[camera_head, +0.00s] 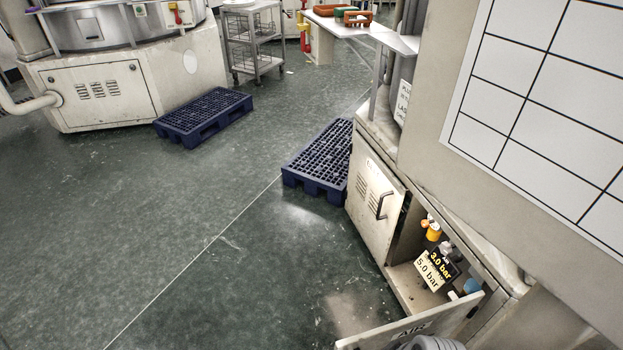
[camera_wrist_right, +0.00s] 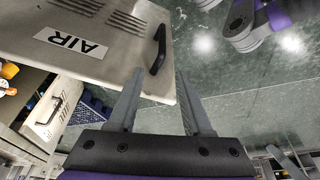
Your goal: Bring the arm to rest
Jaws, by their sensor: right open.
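My right gripper (camera_wrist_right: 160,74) shows in the right wrist view, its two grey fingers spread apart with nothing held between them. The black handle (camera_wrist_right: 159,50) of the open cabinet door (camera_wrist_right: 85,55) appears just beyond the fingertips, apparently clear of them; the exact gap cannot be told. The same door, marked AIR, also shows in the head view (camera_head: 455,318), swung open at the bottom. A grey part at the bottom edge there seems to be my right arm, with its gripper out of frame. My left gripper cannot be made out in either view.
The open cabinet holds yellow and blue fittings and tags reading 3.0 bar (camera_head: 441,262) and 5.0 bar (camera_head: 431,272). A dark blue pallet (camera_head: 322,158) lies beside it, another (camera_head: 205,115) by the left machine (camera_head: 110,90). The green floor at left is clear.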

